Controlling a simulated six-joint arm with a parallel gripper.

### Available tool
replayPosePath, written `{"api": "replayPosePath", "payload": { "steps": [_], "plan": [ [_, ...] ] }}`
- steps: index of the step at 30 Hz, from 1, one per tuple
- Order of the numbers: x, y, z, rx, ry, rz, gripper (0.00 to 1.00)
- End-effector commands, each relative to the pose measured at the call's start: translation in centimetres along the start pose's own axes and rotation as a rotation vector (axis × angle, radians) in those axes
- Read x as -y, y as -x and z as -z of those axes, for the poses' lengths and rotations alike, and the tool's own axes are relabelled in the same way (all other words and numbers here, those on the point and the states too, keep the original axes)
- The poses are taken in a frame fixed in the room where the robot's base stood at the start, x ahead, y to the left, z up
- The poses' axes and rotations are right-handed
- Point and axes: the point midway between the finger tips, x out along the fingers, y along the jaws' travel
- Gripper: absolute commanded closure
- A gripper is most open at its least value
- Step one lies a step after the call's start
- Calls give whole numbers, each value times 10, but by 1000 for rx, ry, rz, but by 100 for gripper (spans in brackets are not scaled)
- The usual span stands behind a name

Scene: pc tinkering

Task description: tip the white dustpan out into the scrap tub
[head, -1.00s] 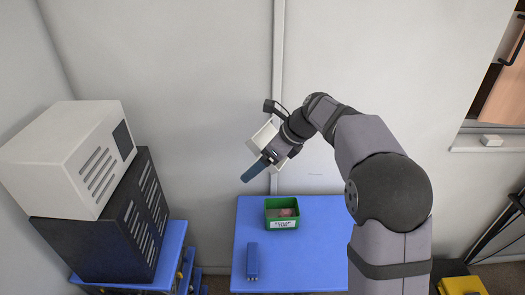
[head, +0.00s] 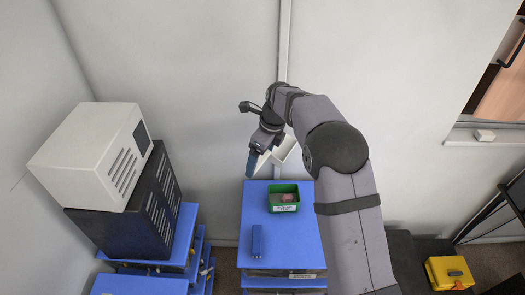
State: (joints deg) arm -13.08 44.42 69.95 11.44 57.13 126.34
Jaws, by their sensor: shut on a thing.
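My gripper (head: 261,146) is shut on the white dustpan (head: 284,149) and holds it in the air above the back of the blue table. The dustpan is tilted and partly hidden behind my gripper and wrist. A blue bar-like part (head: 252,162), perhaps its handle, sticks out below the gripper. The green scrap tub (head: 284,208) with a white label stands on the table, below and slightly right of the gripper. Some pinkish scraps lie in it. What the dustpan holds cannot be seen.
A blue block-like object (head: 257,240) lies on the blue table (head: 300,250) in front of the tub. At left, a white case (head: 92,155) sits on a dark slotted cabinet (head: 140,215). A yellow case (head: 449,272) is at lower right. The wall is close behind the table.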

Motion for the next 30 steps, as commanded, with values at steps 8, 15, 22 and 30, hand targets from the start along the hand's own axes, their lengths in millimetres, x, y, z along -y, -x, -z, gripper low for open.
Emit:
{"api": "replayPosePath", "payload": {
  "steps": [8, 15, 22, 30],
  "plan": [
    [0, -9, -5, -161, 2, 1, 46],
    [0, -13, -6, -264, 1, 2, 46],
    [2, -16, -8, -324, 0, 3, 46],
    [2, -18, -9, -359, 2, 3, 46]
  ]
}}
